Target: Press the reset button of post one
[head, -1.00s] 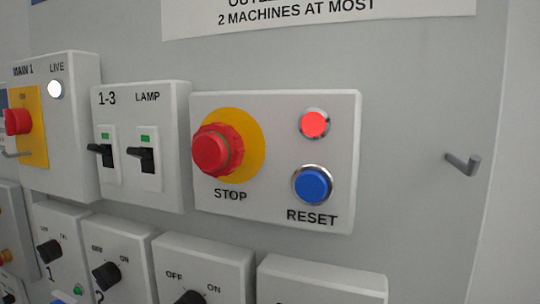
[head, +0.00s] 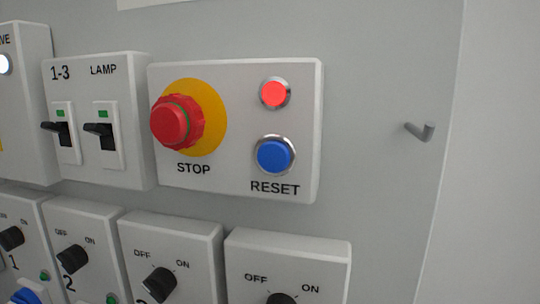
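A blue reset button (head: 274,156) in a metal ring sits at the lower right of a white box (head: 236,185), above the word RESET. A red lamp (head: 274,94) above it is lit. A red STOP mushroom button (head: 176,123) on a yellow disc sits at the left of the same box. No post number shows on this box. My gripper is not in the head view.
A box with two black switches (head: 98,150) marked 1-3 and LAMP stands left of the STOP box. Several boxes with OFF/ON knobs (head: 160,280) line up below. A metal hook (head: 420,131) sticks out at right.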

